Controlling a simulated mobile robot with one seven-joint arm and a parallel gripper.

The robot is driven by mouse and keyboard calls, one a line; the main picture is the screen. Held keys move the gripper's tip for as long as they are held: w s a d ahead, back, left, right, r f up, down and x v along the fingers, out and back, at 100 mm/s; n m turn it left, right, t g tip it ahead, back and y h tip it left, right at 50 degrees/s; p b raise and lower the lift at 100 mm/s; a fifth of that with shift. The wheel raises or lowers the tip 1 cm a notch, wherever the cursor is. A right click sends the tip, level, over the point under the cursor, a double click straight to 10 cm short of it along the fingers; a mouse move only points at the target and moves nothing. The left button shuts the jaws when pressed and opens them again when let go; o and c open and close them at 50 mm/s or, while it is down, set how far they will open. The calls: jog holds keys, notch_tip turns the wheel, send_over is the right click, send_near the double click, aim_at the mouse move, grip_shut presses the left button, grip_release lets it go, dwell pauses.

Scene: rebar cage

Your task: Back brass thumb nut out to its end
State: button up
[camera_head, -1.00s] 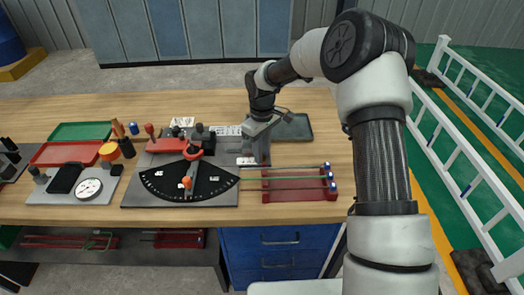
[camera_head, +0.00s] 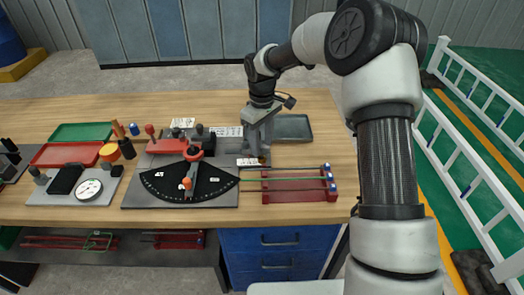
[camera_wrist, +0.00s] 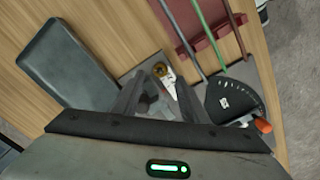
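The brass thumb nut (camera_wrist: 160,70) shows in the wrist view just past my fingertips, roughly in line with the gap between them. In the head view a small brass spot (camera_head: 263,159) shows at the foot of my gripper (camera_head: 258,150), by the right end of the grey bench plate. In the wrist view the two fingers of my gripper (camera_wrist: 158,84) stand apart with a gap between them, and I see nothing gripped. The nut's thread and its lower side are hidden.
A black dial plate with an orange-tipped lever (camera_head: 186,183) lies left of my gripper. A red rack (camera_head: 290,197) with a green rod and a grey rod is in front. A dark tray (camera_head: 292,128) lies behind right. Wooden table is clear at the back.

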aim_at(262, 158)
notch_tip(262, 158, up, 13)
jog(key=shift+p, duration=0.35)
jog(key=shift+f, duration=0.15)
notch_tip(262, 158, down, 17)
jog(key=m+b, duration=0.4)
jog(key=m, duration=0.1)
jog(key=m+b, duration=0.4)
jog(key=m, duration=0.1)
jog(key=shift+s+f, duration=0.1)
jog(key=shift+f, duration=0.1)
grip_shut()
